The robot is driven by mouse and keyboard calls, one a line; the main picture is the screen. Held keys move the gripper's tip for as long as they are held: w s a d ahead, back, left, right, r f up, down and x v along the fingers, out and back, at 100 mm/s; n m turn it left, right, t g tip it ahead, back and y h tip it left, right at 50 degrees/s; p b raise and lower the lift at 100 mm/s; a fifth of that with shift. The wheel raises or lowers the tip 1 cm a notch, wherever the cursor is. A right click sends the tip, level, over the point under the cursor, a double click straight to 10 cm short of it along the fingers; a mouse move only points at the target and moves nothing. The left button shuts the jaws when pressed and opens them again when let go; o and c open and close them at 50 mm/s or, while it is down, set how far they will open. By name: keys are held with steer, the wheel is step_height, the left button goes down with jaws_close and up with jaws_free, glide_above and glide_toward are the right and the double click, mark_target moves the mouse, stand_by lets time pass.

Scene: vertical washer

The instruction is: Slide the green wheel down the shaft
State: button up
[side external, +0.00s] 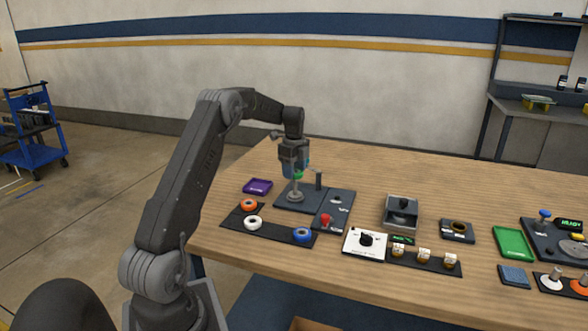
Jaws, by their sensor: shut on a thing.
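The green wheel (298,176) shows as a small patch of green between the fingers of my gripper (296,172). My gripper points down and is shut on the wheel; the fingers hide most of it. Just below is a grey shaft (294,190) with a round foot, upright on a dark base plate (284,202). The wheel is in line with the shaft in this view. I cannot tell whether the shaft passes through the wheel's hole.
A dark post (318,180) stands close to the right of my gripper.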

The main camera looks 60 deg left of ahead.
mark_target(294, 193)
steer(key=shift+f, duration=3.15)
steer(key=o, duration=1.4)
steer(key=shift+r, duration=4.5)
